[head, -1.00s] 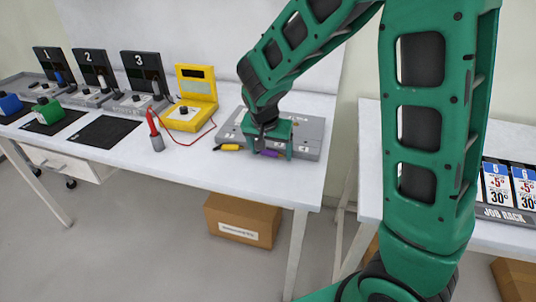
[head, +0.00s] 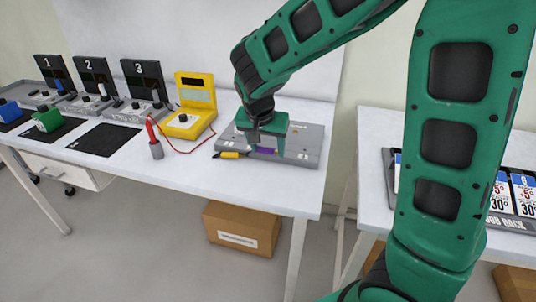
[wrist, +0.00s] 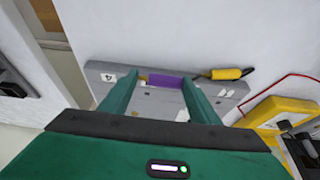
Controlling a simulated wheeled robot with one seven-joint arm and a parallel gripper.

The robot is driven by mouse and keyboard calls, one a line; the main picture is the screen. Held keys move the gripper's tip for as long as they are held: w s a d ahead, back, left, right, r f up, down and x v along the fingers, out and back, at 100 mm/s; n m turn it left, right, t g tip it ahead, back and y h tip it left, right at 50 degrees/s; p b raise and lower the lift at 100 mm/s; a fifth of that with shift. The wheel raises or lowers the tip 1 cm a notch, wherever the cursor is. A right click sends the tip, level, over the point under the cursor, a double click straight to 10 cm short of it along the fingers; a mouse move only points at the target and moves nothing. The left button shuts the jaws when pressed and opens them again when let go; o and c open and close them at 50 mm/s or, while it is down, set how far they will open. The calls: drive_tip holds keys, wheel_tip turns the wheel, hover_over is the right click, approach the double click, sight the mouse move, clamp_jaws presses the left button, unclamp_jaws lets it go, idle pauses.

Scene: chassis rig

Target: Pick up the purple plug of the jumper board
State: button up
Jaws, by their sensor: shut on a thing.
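The purple plug (wrist: 166,81) is between the two fingers of my gripper (wrist: 158,90) in the wrist view. My gripper is shut on it. In the head view the purple plug (head: 264,150) shows just below my gripper (head: 266,146), over the front part of the grey jumper board (head: 308,147). I cannot tell whether the plug touches the board. A yellow plug (head: 229,155) lies at the board's front left corner, and it also shows in the wrist view (wrist: 228,74). My gripper hides much of the board's middle.
A yellow meter (head: 197,100) with a red lead and a red probe in a grey holder (head: 156,151) stands left of the board. Numbered black stations (head: 140,75) line the back left. A job rack (head: 505,220) sits on the right table. The board's right side is clear.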

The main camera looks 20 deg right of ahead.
drive_tip(key=s+a+r, duration=0.5)
drive_tip(key=a+r, duration=0.1)
drive_tip(key=a, duration=0.2)
drive_tip(key=shift+a, duration=0.4)
drive_tip(key=shift+s+f, duration=0.1)
drive_tip(key=shift+s, duration=0.05)
